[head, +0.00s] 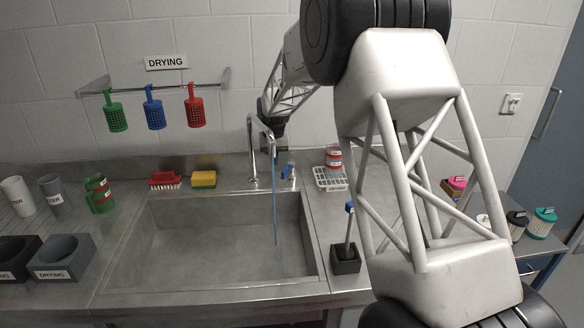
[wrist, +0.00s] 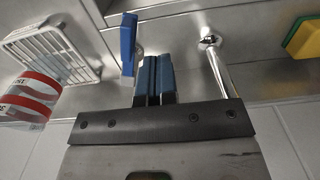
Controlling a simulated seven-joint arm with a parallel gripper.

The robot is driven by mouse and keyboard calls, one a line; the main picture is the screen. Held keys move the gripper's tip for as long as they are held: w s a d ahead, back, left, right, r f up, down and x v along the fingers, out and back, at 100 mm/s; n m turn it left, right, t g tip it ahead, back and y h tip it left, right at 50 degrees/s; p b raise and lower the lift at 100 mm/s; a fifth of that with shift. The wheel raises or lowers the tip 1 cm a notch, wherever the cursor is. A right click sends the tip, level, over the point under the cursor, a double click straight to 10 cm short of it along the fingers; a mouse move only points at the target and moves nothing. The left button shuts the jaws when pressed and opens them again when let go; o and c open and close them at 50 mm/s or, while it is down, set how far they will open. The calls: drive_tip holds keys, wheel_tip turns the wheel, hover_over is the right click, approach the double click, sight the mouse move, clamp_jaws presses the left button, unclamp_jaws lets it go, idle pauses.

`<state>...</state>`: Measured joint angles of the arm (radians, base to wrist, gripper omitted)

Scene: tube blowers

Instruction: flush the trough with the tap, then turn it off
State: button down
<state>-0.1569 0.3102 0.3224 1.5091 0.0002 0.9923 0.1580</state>
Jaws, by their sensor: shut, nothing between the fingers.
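The steel trough (head: 180,240) is set into the counter, its floor bare grey. The chrome tap (head: 252,155) stands behind it, and a thin blue stream of water (head: 275,205) falls from its spout into the trough. The tap's blue lever (head: 287,171) is just right of the spout. In the wrist view the blue lever (wrist: 128,45) stands beside my closed fingers, on their left, and the chrome tap (wrist: 217,66) is on their right. My gripper (wrist: 154,78) is shut and empty.
A red brush (head: 165,180) and a yellow-green sponge (head: 204,179) lie behind the trough. A white rack (head: 330,178) with a red-banded cup (head: 333,158) stands right of the tap. A black holder (head: 345,260) with a blue-topped stick is at the trough's right edge.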

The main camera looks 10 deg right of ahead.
drive_tip(key=shift+s+a+f, duration=0.1)
drive_tip(key=shift+s+f, duration=0.1)
drive_tip(key=shift+f, duration=0.9)
drive_tip(key=shift+s+a+f, duration=0.1)
drive_tip(key=shift+s+f, duration=0.05)
drive_tip(key=shift+f, duration=0.95)
drive_tip(key=shift+s+d, duration=0.3)
drive_tip(key=shift+d, duration=0.4)
drive_tip(key=shift+w+d+r, duration=0.1)
drive_tip(key=shift+w+r, duration=0.15)
drive_tip(key=shift+r, duration=0.45)
idle(0.6)
